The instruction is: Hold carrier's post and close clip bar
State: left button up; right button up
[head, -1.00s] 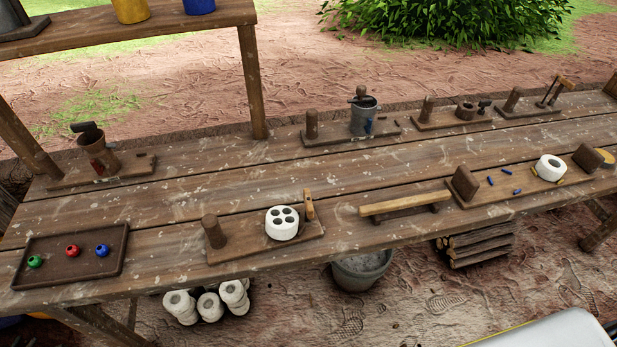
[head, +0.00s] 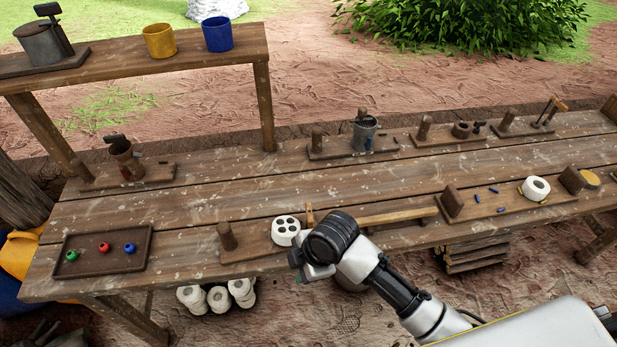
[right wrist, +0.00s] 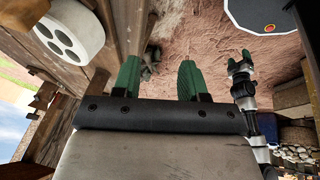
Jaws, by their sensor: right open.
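The carrier is a wooden board (head: 238,255) at the table's front edge. A wooden clip bar (head: 310,214) stands raised beside the block.
A tray (head: 78,267) with red, green and blue beads lies at left. A long wooden bar (head: 398,215) lies right of the carrier, partly behind my arm. Other boards with posts and a bucket (head: 366,132) line the back. Bare planks (head: 230,192) lie behind the carrier.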

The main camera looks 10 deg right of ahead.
pick_arm(q)
jog(key=shift+s+a+r+p, duration=0.1)
jog(key=shift+r+p, duration=0.2)
jog(key=shift+s+r, duration=0.1)
jog(key=shift+r, duration=0.1)
jog(key=shift+c, duration=0.6)
jog(key=t+h, duration=0.4)
jog(key=t, duration=1.3)
send_near(226, 243)
jog(key=x, duration=1.1)
jog(key=shift+w, duration=0.35)
pick_arm(e)
jog(key=w+d+r+n+g+h, duration=0.2)
jog(key=w+r+n, duration=0.9)
jog(key=n, duration=0.6)
jog(key=w+d+h, duration=0.1)
jog(key=d, duration=0.1)
jog(key=shift+w+d+r+n+h, duration=0.2)
jog(key=shift+w+d+n+h, duration=0.1)
jog(key=shift+d+n+h, duration=0.1)
